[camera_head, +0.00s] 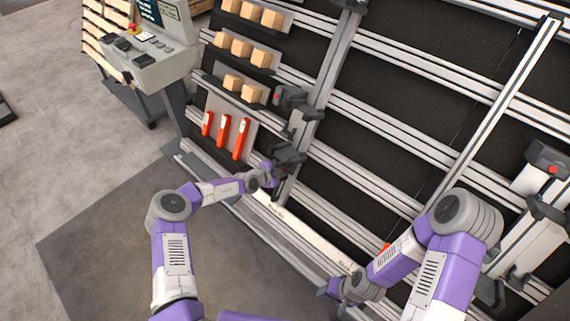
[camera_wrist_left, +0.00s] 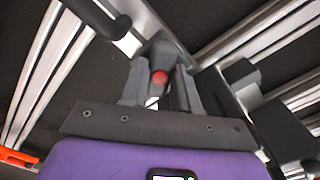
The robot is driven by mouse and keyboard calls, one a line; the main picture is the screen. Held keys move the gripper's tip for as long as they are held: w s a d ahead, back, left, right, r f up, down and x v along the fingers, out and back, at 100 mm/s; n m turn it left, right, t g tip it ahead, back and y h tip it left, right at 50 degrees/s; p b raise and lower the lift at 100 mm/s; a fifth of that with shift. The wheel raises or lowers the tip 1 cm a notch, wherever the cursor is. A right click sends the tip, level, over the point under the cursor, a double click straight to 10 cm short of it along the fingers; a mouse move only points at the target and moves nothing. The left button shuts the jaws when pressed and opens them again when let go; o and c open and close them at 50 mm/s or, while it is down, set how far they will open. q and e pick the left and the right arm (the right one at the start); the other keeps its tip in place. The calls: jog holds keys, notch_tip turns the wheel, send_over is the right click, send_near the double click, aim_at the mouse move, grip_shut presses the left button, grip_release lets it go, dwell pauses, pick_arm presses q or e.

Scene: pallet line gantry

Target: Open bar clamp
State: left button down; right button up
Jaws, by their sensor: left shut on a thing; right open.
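A bar clamp with dark grey jaws and a light metal bar (camera_head: 318,88) stands on the left part of the gantry frame. Its upper head (camera_head: 292,97) has a small red button; its lower head (camera_head: 288,156) is partly hidden by my gripper. My left gripper (camera_head: 268,174) is at the lower head. In the left wrist view its fingers (camera_wrist_left: 161,92) are shut on a dark grey clamp part (camera_wrist_left: 163,50) with a red round button. My right gripper (camera_head: 345,289) is open and apart from the clamp, low in the head view.
Orange-red tools (camera_head: 222,131) and wooden blocks (camera_head: 241,48) sit on a rack left of the clamp. Another clamp head (camera_head: 540,172) with a red button is at the right. Metal rails (camera_head: 390,125) cross the dark panel. A control console (camera_head: 150,50) stands at the upper left. Floor is clear at left.

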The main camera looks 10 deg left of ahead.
pick_arm(q)
jog(key=shift+n, duration=0.4)
jog(key=n+p, duration=0.2)
jog(key=n, duration=0.2)
jog(key=shift+r+p, duration=0.2)
jog(key=shift+p, duration=0.1)
jog(key=n+p, duration=0.1)
jog(key=n, duration=0.1)
jog(key=shift+n, duration=0.4)
jog(key=shift+f+n, duration=0.2)
jog(key=shift+n, duration=0.1)
